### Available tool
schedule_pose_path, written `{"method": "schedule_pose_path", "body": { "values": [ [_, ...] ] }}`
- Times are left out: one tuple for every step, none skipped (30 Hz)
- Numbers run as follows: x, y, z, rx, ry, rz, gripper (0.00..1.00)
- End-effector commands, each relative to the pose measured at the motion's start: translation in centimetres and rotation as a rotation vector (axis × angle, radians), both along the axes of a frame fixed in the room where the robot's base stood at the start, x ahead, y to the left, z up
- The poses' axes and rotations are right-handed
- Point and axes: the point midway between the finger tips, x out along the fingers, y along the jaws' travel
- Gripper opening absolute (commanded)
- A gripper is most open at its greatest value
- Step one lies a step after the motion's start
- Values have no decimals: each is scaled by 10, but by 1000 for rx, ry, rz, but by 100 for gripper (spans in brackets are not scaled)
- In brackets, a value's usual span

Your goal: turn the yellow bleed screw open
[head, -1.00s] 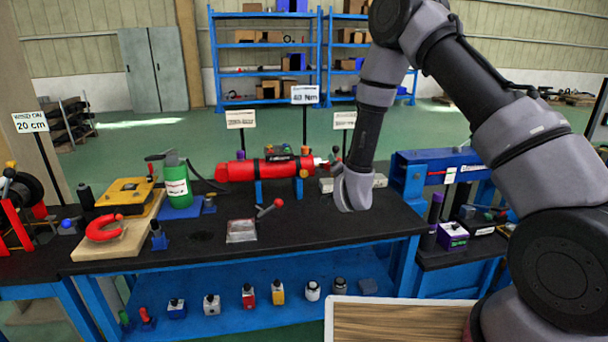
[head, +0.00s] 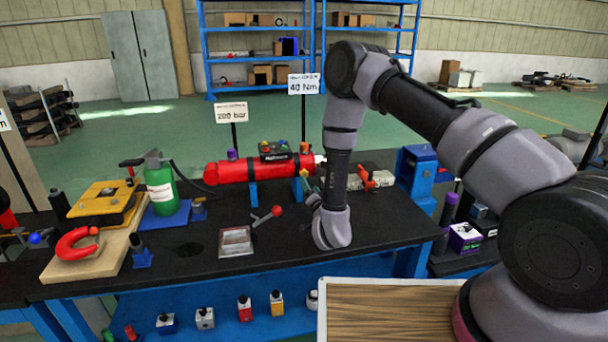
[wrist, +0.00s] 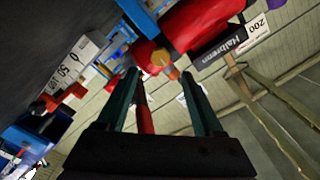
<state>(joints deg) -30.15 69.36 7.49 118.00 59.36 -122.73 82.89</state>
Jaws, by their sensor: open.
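The yellow bleed screw (head: 304,174) hangs at the underside of the red cylinder (head: 235,171), near its right end. In the wrist view the orange-yellow screw (wrist: 170,71) shows just beyond my fingertips, between their lines and nearer the right finger. My gripper (head: 310,190) points toward it from below and to the right. In the wrist view my gripper (wrist: 160,77) has both green fingers apart, and no grip on the screw is visible. Whether a fingertip touches the screw cannot be told.
A lever with a red ball (head: 276,211) stands left of my gripper. A blue cylinder support (head: 253,193) and an orange-red valve (head: 372,178) are nearby. A green bottle (head: 160,187) stands farther left.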

Motion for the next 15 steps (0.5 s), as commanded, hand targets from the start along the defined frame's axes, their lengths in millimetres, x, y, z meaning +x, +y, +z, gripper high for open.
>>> {"method": "schedule_pose_path", "body": {
  "values": [
    [10, 3, 1, 2, -4, 0, 69],
    [16, 5, 1, 3, -4, 0, 69],
    [24, 7, 1, 2, -4, -1, 69],
    [29, 9, 1, 2, -3, 1, 69],
    [35, 11, 1, 1, -4, 0, 69],
    [42, 13, 1, 1, -4, 1, 69],
    [47, 14, 1, 2, -3, 1, 69],
    [52, 16, 1, 1, -3, 1, 69],
    [58, 18, 1, 0, -4, 2, 69],
    [62, 18, 1, 1, -2, 1, 69],
    [65, 19, 1, 1, -2, 1, 69],
    [69, 21, 0, 0, -1, 1, 69],
    [72, 22, 0, -1, -2, 1, 69],
    [74, 22, 0, 0, -1, 1, 69],
    [77, 23, 0, 0, -1, 1, 69]
  ]
}}
